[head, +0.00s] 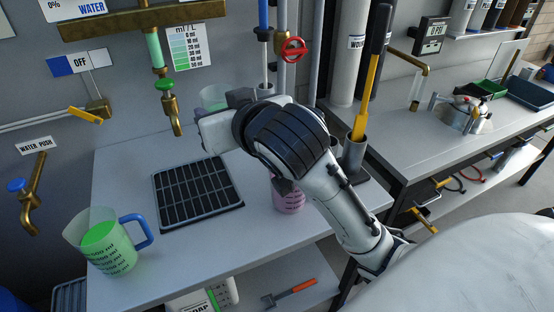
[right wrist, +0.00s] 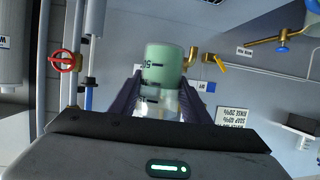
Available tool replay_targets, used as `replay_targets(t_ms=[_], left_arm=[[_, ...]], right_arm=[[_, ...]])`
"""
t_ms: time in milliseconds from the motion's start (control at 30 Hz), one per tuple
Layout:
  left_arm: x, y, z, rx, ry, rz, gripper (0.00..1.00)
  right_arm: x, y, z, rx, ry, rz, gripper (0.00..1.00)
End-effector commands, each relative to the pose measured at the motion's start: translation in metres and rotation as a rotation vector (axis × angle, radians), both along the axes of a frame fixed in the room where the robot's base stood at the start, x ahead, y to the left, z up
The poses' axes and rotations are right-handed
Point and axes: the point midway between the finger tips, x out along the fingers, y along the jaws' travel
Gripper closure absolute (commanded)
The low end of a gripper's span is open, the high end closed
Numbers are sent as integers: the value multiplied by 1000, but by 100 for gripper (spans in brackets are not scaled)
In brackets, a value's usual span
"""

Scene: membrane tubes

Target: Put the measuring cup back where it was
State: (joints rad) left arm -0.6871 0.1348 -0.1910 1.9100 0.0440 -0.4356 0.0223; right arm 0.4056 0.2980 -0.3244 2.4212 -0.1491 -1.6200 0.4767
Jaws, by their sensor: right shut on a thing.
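My right gripper (head: 217,126) reaches in from the right over the back of the left bench. It is shut on a small clear measuring cup (head: 212,96) with a green tint, which shows partly behind the hand. In the right wrist view the cup (right wrist: 165,62) sits between the two dark fingers (right wrist: 159,92), with dark markings on its side. A larger jug (head: 109,245) with green liquid and a blue handle stands at the bench's left front. My left gripper is not in view.
A black drain grid (head: 197,194) lies mid-bench under a brass tap (head: 174,118). A pink marked cup (head: 288,198) stands partly behind my arm. A holder (head: 353,158) with a yellow-handled tool and pipes with a red valve (head: 289,49) stand near my arm.

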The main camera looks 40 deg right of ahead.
Motion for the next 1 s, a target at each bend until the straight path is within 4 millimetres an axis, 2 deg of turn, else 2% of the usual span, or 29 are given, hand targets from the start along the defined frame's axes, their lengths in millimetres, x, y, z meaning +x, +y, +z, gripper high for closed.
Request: replay_targets(t_ms=[100,300,500,700,867,1000], left_arm=[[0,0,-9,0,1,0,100],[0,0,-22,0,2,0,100],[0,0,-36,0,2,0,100],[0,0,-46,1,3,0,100],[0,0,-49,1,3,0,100],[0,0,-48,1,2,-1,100]], right_arm=[[21,-26,-16,2,3,-147,86],[50,-81,-49,1,6,-476,86],[62,-116,-82,4,4,-791,86],[62,-127,-99,5,0,-999,86],[61,-127,-104,3,-1,-1072,86],[60,-127,-119,-2,-1,-1090,86]])
